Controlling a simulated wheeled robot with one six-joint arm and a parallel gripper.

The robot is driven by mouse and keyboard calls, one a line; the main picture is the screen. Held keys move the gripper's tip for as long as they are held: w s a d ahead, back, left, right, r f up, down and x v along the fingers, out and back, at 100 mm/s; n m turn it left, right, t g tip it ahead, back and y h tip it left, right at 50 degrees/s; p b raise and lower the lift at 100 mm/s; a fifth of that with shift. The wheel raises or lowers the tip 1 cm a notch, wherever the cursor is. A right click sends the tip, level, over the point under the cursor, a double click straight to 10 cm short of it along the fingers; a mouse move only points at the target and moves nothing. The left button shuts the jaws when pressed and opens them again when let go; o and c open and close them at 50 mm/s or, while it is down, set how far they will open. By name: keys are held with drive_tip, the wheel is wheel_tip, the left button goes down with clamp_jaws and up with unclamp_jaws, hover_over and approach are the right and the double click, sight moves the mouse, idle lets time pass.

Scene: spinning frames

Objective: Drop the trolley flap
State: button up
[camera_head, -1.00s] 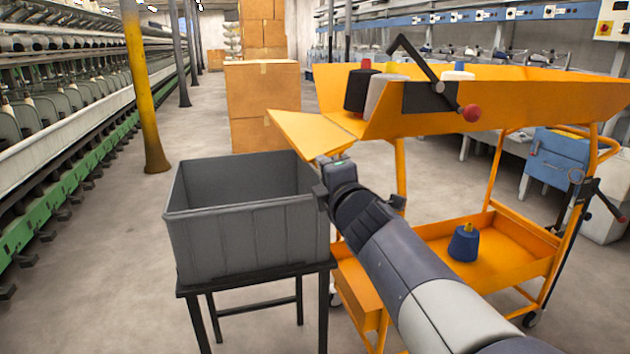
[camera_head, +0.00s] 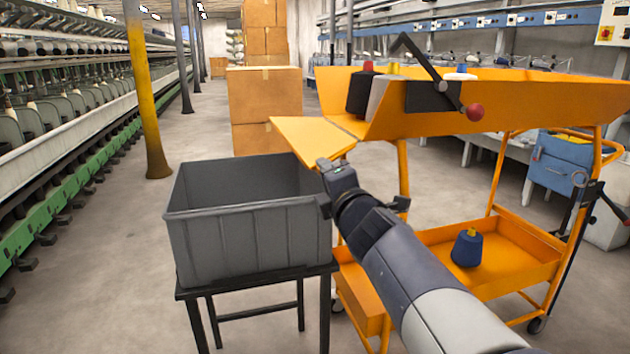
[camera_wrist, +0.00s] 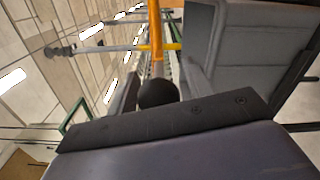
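The orange trolley (camera_head: 520,103) stands at the right with a tilted upper trough. Its flap (camera_head: 310,136) sticks out from the trough's left end, slanting down over the grey bin's back right corner. A black lever (camera_head: 424,62) with a red knob (camera_head: 474,112) is on the trough's front. My gripper (camera_head: 324,180) is just below the flap, beside the bin's right rim; I cannot tell whether it touches the flap. Its fingers are too small to read. The wrist view is tilted and shows dark parts close up, with the bin (camera_wrist: 240,50) at the right.
The grey bin (camera_head: 245,235) stands empty-looking on a black stand (camera_head: 255,281). Dark and pale cones sit in the trough; a blue cone (camera_head: 467,248) is on the lower tray. Cardboard boxes (camera_head: 265,97) and a yellow post (camera_head: 143,90) stand behind. The floor at left is open.

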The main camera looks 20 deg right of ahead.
drive_tip(key=shift+o, duration=0.5)
drive_tip(key=shift+r, duration=0.1)
wheel_tip(320, 180, up, 10)
drive_tip(key=p, duration=0.8)
drive_tip(key=shift+p, duration=0.35)
drive_tip(key=shift+a, duration=0.1)
drive_tip(key=shift+s, duration=0.1)
